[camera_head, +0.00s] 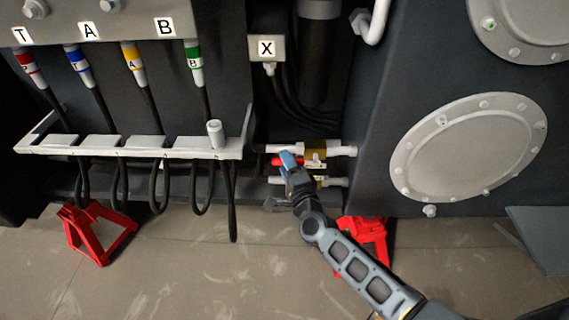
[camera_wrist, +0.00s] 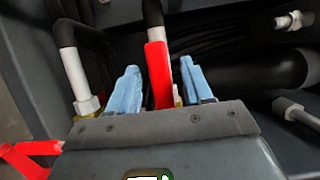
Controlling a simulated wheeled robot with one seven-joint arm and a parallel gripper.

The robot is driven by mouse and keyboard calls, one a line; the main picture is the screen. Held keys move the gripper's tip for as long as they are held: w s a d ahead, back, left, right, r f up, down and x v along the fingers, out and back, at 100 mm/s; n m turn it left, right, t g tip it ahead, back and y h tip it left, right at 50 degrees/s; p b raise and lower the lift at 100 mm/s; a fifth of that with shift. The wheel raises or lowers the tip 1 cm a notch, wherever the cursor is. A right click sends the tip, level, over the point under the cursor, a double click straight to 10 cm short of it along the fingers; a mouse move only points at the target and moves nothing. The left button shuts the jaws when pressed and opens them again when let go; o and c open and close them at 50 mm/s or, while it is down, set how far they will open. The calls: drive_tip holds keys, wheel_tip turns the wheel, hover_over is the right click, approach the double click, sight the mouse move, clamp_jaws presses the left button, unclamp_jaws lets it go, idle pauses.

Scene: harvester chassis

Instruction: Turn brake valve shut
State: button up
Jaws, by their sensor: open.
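The brake valve (camera_head: 316,154) is a brass body on a white pipe, low on the chassis to the right of the hose rack. Its red handle (camera_head: 278,161) shows beside the blue fingertips of my gripper (camera_head: 290,160). In the wrist view the red handle (camera_wrist: 158,75) stands upright between the two blue fingers of my gripper (camera_wrist: 161,78). The fingers are apart, with a gap on the left side of the handle; the right finger is close to it. I cannot tell if it touches. The handle's lower end is hidden behind the gripper body.
A second brass fitting (camera_head: 320,182) lies just below. The white hose rack (camera_head: 150,150) with hanging black hoses is on the left. Red stands (camera_head: 98,234) are on the floor. In the wrist view, a white pipe fitting (camera_wrist: 76,75) is close to the left finger and a dark cylinder (camera_wrist: 265,75) lies right.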

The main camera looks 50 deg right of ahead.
drive_tip(key=shift+x, duration=0.85)
drive_tip(key=shift+c, duration=0.3)
clamp_jaws()
